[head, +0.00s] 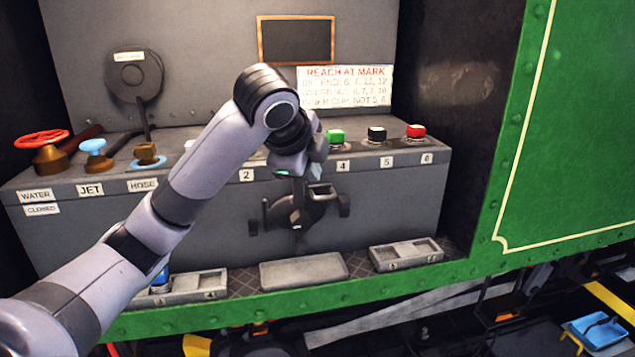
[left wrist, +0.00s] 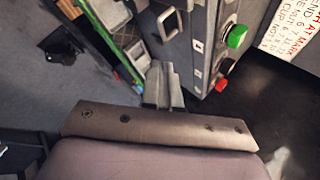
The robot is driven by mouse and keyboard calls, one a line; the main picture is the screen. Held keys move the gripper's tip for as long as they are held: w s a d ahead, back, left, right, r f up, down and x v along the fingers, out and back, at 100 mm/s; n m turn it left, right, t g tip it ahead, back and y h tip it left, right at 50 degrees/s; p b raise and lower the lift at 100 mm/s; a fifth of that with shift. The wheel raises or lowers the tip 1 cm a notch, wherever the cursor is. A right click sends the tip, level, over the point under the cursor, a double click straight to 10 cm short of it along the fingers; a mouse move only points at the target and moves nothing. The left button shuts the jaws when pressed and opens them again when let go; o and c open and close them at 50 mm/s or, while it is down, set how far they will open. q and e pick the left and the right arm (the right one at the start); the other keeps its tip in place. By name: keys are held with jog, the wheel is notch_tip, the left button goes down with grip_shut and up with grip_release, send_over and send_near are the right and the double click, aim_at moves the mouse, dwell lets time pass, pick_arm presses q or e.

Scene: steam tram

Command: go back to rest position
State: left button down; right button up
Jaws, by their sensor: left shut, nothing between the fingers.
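My left arm comes in from the left in the head view and reaches across the console (head: 400,215). My right gripper is in neither view.
Green (head: 336,136), black (head: 377,134) and red (head: 416,132) buttons stand on the console's right top. A red valve wheel (head: 41,139) and blue knob (head: 93,146) are at left. Shallow trays (head: 405,254) lie below. A green wall (head: 580,130) closes the right.

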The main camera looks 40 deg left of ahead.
pick_arm(q)
jog(key=shift+v, duration=0.9)
jog(key=d+f+n+t+h, duration=0.1)
jog(key=d+f+n+h, duration=0.15)
jog(key=d+f, duration=0.75)
jog(key=d+f+n+h, duration=0.1)
jog(key=f+n+h, duration=0.15)
jog(key=f, duration=1.55)
jog(key=s+d+f+n, duration=0.1)
jog(key=s+f+n, duration=0.2)
jog(key=s+f, duration=0.5)
jog(key=s+d+f+n+t, duration=0.1)
jog(key=s+f+n, duration=0.3)
jog(key=s+f, duration=0.4)
jog(key=s+d, duration=0.1)
jog(key=s, duration=0.3)
jog(key=shift+d, duration=0.25)
jog(key=shift+w+n, duration=0.1)
jog(key=shift+n, duration=0.2)
